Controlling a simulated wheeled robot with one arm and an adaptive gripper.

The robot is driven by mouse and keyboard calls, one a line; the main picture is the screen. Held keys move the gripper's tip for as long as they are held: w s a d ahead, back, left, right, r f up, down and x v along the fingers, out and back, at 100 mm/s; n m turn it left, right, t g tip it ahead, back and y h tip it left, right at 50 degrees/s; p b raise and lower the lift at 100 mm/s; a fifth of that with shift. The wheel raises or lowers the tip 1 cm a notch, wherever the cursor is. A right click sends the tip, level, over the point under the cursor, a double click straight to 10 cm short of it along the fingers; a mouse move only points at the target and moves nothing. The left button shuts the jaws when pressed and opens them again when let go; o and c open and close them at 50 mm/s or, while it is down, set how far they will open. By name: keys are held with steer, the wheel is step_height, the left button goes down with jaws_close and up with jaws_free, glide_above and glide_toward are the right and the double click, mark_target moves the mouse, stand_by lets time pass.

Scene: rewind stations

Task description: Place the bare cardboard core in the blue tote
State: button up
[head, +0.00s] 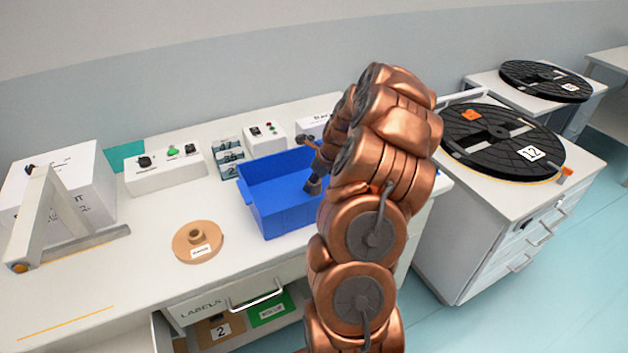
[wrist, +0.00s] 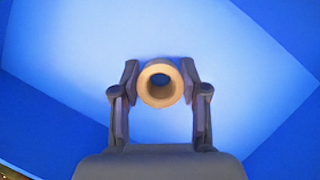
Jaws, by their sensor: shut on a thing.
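In the wrist view a bare cardboard core (wrist: 160,99), a short tan tube seen end-on, sits between the two fingertips of my gripper (wrist: 160,84). The gripper is shut on it. Blue surfaces of the tote (wrist: 60,50) fill the picture behind the core. In the head view the blue tote (head: 277,217) stands on the white bench. My gripper (head: 312,188) reaches over the tote's right part, pointing down. My arm hides the tote's right end, and the core cannot be made out there. I cannot tell whether the core touches the tote floor.
A tan flanged spool (head: 198,242) with a label lies left of the tote. Control boxes (head: 165,170) and small labelled bins (head: 229,158) stand behind it. A drawer below (head: 245,312) is open. Black reels (head: 502,140) lie on cabinets at the right.

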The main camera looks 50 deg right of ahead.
steer(key=o, duration=0.9)
steer(key=shift+f, duration=0.1)
steer(key=b+v, duration=0.3)
steer(key=v, duration=0.9)
steer(key=s+a+r+n+g+y, duration=0.1)
steer(key=s+a+r+n, duration=0.1)
steer(key=a+n, duration=0.85)
steer(key=s+a+r+n+g, duration=0.2)
steer(key=a+n, duration=0.3)
steer(key=a, duration=1)
steer(key=s+a+f+n+g+h, duration=0.1)
steer(key=s+a+n, duration=0.5)
steer(key=s+n, duration=0.3)
steer(key=s+a+f+n+g+h, duration=0.1)
steer(key=s+a+n+g, duration=0.1)
steer(key=s+a+n, duration=0.5)
steer(key=s+n, duration=0.1)
steer(key=s, duration=0.5)
steer(key=shift+f+n, duration=0.25)
steer(key=shift+n, duration=0.1)
